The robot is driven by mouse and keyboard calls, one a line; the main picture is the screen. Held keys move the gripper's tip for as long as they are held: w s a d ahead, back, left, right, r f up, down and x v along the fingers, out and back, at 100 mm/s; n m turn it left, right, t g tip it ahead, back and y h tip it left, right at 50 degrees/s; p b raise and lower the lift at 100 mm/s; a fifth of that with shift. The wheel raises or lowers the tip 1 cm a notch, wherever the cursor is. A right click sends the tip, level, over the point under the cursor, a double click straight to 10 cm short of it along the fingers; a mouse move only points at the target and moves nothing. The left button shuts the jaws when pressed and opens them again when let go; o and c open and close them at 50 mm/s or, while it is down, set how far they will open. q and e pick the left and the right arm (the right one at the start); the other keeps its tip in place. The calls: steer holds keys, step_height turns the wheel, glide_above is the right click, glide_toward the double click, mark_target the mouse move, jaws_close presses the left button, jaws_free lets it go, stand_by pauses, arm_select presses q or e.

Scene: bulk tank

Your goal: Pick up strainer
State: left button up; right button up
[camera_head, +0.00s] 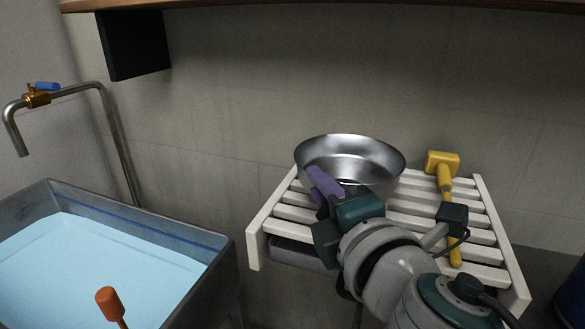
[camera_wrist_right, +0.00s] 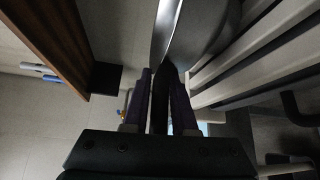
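The strainer looks to be the shiny round metal bowl (camera_head: 350,158) at the back left of the white slatted rack; no holes can be made out. Its rim also shows in the right wrist view (camera_wrist_right: 166,35). My right gripper (camera_head: 322,184), with purple fingers, is at the bowl's near side. In the wrist view a dark piece, apparently the handle (camera_wrist_right: 160,95), lies between its two fingers and leads to the bowl. I cannot tell whether the fingers press on it. My left gripper is not in view.
The white slatted rack (camera_head: 290,213) holds a yellow-headed tool (camera_head: 443,162) at right. A metal tank (camera_head: 225,262) with pale blue liquid and an orange-ended stick (camera_head: 108,302) is at left. A bent tap pipe (camera_head: 110,120) rises behind it. A brown shelf (camera_head: 330,4) runs overhead.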

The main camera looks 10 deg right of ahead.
jaws_close()
stand_by(0.9)
